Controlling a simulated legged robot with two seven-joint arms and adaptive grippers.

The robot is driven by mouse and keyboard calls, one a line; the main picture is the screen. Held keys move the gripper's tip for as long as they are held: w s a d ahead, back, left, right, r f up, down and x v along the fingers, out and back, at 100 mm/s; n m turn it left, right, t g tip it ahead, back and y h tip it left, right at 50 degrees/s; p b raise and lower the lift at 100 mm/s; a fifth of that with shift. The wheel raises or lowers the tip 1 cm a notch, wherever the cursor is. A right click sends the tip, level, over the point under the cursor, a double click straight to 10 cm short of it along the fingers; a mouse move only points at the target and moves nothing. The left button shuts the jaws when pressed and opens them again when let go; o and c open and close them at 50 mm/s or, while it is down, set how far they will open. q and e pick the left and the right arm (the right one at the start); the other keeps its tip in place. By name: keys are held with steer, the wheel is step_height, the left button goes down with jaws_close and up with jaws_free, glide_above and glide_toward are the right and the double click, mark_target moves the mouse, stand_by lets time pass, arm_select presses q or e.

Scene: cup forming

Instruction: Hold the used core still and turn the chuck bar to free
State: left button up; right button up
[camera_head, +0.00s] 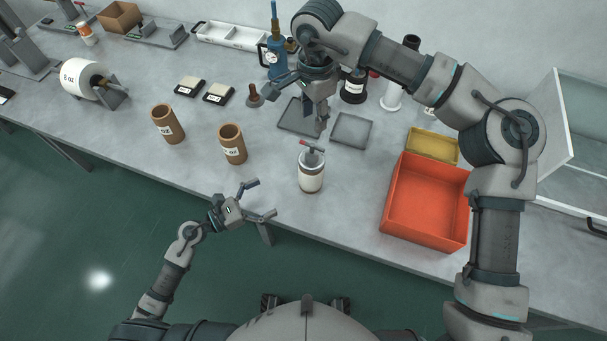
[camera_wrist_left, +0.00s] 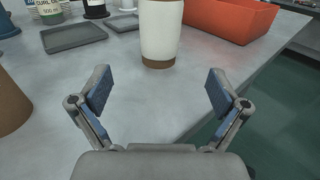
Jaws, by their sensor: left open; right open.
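The used core (camera_head: 311,177) is a white cylinder standing upright near the table's front edge, with a grey chuck on top. The chuck bar (camera_head: 311,146), with a red end, lies across the top of the chuck. In the left wrist view the core (camera_wrist_left: 161,30) shows a brown band at its base, and its top is cut off. My left gripper (camera_head: 262,199) is open and empty, left of the core and apart from it; its fingers (camera_wrist_left: 160,88) point toward the core. My right gripper (camera_head: 298,112) is open and empty above and behind the chuck bar, apart from it.
Two brown cores (camera_head: 168,124) (camera_head: 233,144) stand to the left. An orange bin (camera_head: 428,205) and a yellow tray (camera_head: 432,146) are to the right. Two flat grey trays (camera_head: 351,130) (camera_head: 297,120) lie behind the core. Bottles stand further back. The table around the core is clear.

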mark_target(301, 179)
arm_select(q)
steer(key=x, duration=1.4)
steer(key=shift+w+d, duration=0.2)
steer(key=c, duration=1.3)
